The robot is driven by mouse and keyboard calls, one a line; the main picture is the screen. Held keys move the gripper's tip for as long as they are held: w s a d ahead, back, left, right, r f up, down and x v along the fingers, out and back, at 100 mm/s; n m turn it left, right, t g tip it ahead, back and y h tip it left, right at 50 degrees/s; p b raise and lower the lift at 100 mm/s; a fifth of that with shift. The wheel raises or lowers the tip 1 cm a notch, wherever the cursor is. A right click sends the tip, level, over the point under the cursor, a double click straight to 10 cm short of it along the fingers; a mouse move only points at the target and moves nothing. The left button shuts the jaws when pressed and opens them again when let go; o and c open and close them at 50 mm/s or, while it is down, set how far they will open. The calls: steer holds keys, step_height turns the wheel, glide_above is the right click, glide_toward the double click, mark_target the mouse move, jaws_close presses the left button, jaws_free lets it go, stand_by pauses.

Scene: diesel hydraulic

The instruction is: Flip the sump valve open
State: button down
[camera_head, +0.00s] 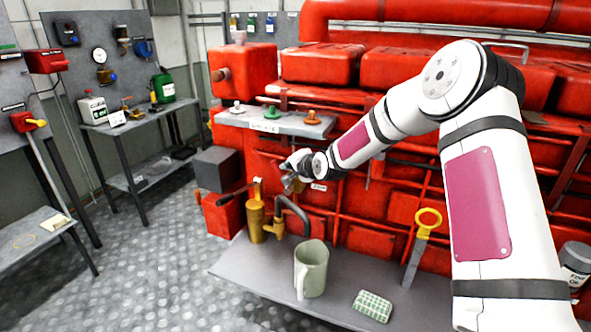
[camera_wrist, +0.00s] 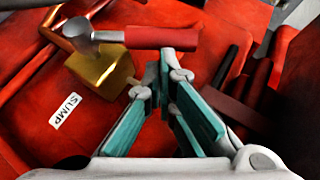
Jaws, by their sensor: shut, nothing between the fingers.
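The sump valve shows in the wrist view as a brass block (camera_wrist: 103,68) with a silver stem and a red-sleeved lever (camera_wrist: 160,38) pointing right. A white SUMP label (camera_wrist: 66,110) is on the red engine side below it. My gripper (camera_wrist: 168,78) has teal pads and is shut and empty. Its tips are just below the red sleeve in the picture; I cannot tell whether they touch it. In the head view my gripper (camera_head: 290,178) is at the red engine side, left of a small white label (camera_head: 318,187), and mostly hides the valve.
Open floor (camera_head: 165,240) lies left.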

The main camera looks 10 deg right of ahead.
mark_target(272, 165)
steer(key=w+a+g+h+b, duration=0.1)
steer(key=a+n+g+h+b, duration=0.1)
steer(key=shift+w+a+f, duration=0.2)
steer(key=shift+w+a, duration=0.1)
steer(key=shift+w, duration=0.05)
steer(key=shift+w+a+f+n+g+h+b, duration=0.35)
steer(key=shift+w+a+n+g+h+b, duration=0.05)
steer(key=shift+a+g+h+b, duration=0.2)
steer(key=shift+w+a+f+n+g+h+b, duration=0.35)
steer(key=shift+w+a+n+g+h+b, duration=0.1)
steer(key=shift+g+h+b, duration=0.15)
steer(key=shift+f, duration=0.2)
steer(key=shift+w+a+f+b, duration=0.35)
steer(key=shift+a+f+b, duration=0.1)
steer(key=shift+f+b, duration=0.2)
steer(key=shift+w+a+f+b, duration=0.3)
steer(key=shift+a+f+b, duration=0.2)
steer(key=shift+b, duration=0.25)
steer(key=v, duration=1.2)
steer(key=shift+w, duration=0.15)
steer(key=shift+r, duration=0.1)
